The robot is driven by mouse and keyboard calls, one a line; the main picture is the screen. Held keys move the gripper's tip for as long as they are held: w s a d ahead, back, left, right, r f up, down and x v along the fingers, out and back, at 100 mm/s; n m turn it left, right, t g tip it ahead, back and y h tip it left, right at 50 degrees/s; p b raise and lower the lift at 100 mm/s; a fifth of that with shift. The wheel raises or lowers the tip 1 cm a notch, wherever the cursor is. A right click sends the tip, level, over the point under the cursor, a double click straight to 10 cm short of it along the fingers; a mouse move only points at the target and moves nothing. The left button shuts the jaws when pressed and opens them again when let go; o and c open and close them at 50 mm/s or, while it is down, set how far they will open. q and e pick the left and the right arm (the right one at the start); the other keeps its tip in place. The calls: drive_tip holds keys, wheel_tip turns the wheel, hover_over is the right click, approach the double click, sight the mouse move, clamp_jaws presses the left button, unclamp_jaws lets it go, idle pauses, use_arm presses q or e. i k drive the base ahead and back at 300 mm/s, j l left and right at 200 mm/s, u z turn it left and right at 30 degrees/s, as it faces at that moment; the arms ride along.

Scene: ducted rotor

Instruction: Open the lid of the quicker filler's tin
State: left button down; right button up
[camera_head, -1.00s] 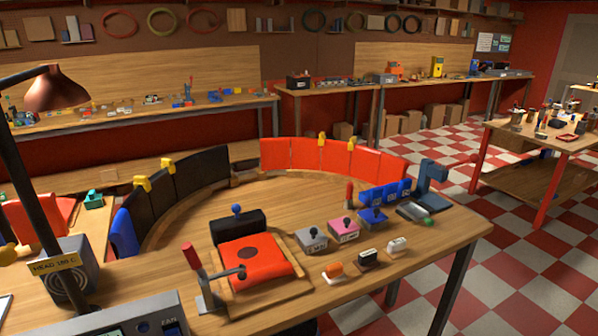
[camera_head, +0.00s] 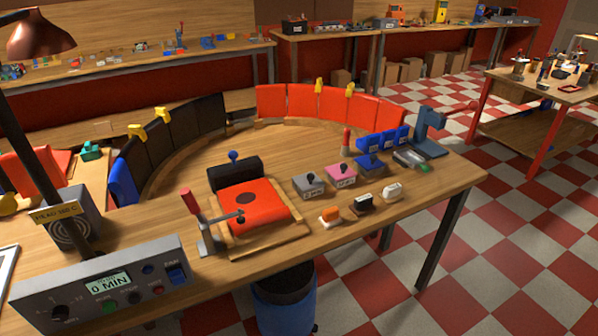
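Three small lidded tins stand in a row on the bench (camera_head: 440,185): a grey tin (camera_head: 310,188), a pink tin (camera_head: 342,178) and a blue tin (camera_head: 371,168). Each has a dark knob on top, and the lids look shut. The grey and pink tins carry white front labels, too small to read surely, so I cannot tell which tin is the quicker filler's. In front of them lie an orange-and-white piece (camera_head: 330,216), a black-and-white piece (camera_head: 362,203) and a white piece (camera_head: 392,191). Neither of my grippers is in view.
A red panel (camera_head: 252,205) lies clamped in a wooden fixture left of the tins. Curved red (camera_head: 303,101) and black (camera_head: 183,127) segments stand behind. A control box (camera_head: 105,285) reads 0 MIN. A blue bin (camera_head: 284,300) stands below the bench's front edge.

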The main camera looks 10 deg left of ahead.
sight(308, 177)
drive_tip(key=i+l+u, duration=0.4)
drive_tip(key=l, duration=0.25)
drive_tip(key=i+l+u, duration=0.15)
drive_tip(key=l, duration=0.25)
